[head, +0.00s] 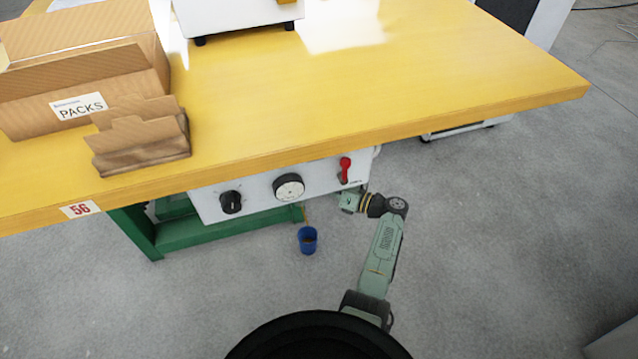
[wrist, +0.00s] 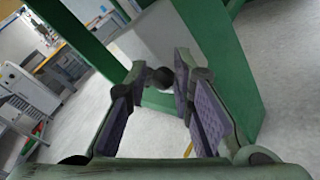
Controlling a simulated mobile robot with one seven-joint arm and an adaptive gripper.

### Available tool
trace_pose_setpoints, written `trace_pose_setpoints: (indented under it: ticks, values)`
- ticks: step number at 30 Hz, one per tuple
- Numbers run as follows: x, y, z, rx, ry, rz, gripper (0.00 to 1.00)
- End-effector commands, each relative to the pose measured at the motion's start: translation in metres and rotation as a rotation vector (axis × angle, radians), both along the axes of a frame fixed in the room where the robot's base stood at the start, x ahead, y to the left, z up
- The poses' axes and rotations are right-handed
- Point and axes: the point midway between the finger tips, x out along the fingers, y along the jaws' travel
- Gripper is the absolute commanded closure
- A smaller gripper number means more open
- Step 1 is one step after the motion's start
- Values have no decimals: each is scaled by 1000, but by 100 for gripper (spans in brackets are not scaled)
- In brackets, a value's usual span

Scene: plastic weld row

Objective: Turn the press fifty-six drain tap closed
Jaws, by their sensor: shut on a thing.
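The press fifty-six unit is a white box (head: 258,203) under the yellow bench, with a black knob, a round dial and a red lever (head: 345,169) on its front. My gripper (head: 345,200) is just below the box's right end, beneath the red lever. In the wrist view my gripper (wrist: 162,72) has its purple-padded fingers shut on a small dark round knob (wrist: 160,78) at their tips. The knob may be the drain tap's handle; its body and stem are hidden, so I cannot tell how far it is turned.
A blue cup (head: 307,240) stands on the floor below the box, left of my gripper. Green bench legs (head: 138,232) are close by. Cardboard boxes (head: 90,60) stand on the yellow bench (head: 400,75), labelled 56. The floor to the right is clear.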

Motion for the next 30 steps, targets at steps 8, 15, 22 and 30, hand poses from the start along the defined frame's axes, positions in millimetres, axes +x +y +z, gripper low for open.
trace_pose_setpoints:
  ticks: [8,15,22,30]
  values:
    - [-1,3,18,-189,-56,-2,100]
    - [-2,5,17,-304,-93,-2,100]
    - [-2,5,13,-325,-101,-1,100]
    - [-2,5,13,-324,-100,-2,72]
